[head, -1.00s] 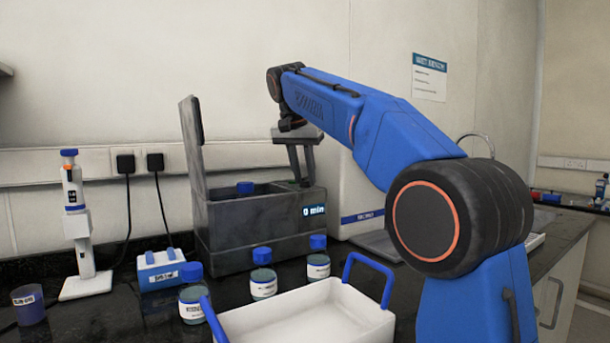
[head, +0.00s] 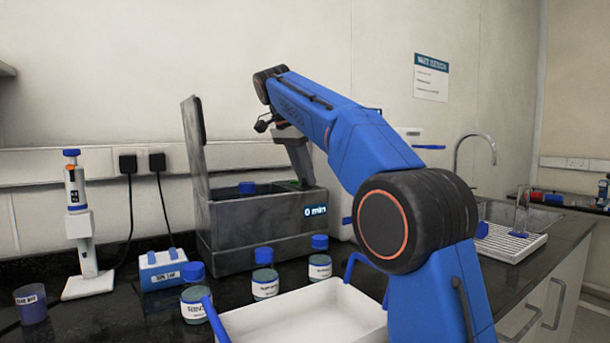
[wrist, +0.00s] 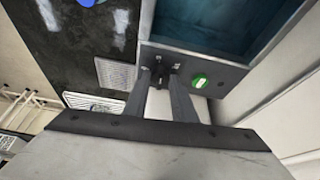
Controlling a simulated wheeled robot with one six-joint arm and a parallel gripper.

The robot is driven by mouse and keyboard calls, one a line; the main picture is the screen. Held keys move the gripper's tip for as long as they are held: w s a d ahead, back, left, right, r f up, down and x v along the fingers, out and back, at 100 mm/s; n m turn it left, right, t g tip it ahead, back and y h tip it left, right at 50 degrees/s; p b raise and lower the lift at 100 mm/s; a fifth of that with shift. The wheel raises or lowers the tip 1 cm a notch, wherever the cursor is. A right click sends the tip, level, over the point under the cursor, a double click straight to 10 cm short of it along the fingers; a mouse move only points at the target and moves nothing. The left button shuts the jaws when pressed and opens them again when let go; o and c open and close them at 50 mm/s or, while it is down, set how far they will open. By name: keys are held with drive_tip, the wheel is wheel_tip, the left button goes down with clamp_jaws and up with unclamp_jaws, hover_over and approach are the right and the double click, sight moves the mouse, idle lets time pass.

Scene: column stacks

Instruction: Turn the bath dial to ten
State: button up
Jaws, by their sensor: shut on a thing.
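The grey water bath (head: 255,229) stands on the bench with its lid (head: 193,135) raised at the left. Its front display (head: 314,211) reads "0 min". A blue-capped bottle (head: 247,187) is inside the bath. In the wrist view, the small black dial (wrist: 160,71) sits on the bath's end panel beside a green round button (wrist: 199,81). My gripper (wrist: 160,80) is shut on the dial, one finger on each side. In the head view, my gripper (head: 303,182) reaches down at the bath's right end and the dial is hidden. The dial's setting cannot be read.
Several blue-capped jars (head: 265,283) and a white tray with blue handles (head: 300,318) stand in front of the bath. A pipette stand (head: 82,240) and a small blue-and-white block (head: 162,268) are at left. A drying rack (head: 507,244) is at right.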

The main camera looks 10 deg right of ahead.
drive_tip(key=o, duration=1)
drive_tip(key=shift+a+r, duration=0.3)
drive_tip(key=shift+r, duration=0.3)
drive_tip(key=s+a, duration=0.1)
drive_tip(key=a, duration=0.2)
drive_tip(key=s+a, duration=0.2)
drive_tip(key=a, duration=0.2)
drive_tip(key=s+a, duration=0.1)
drive_tip(key=a, duration=0.3)
drive_tip(key=shift+s+f, duration=0.1)
drive_tip(key=shift+s, duration=0.25)
drive_tip(key=shift+c, duration=0.2)
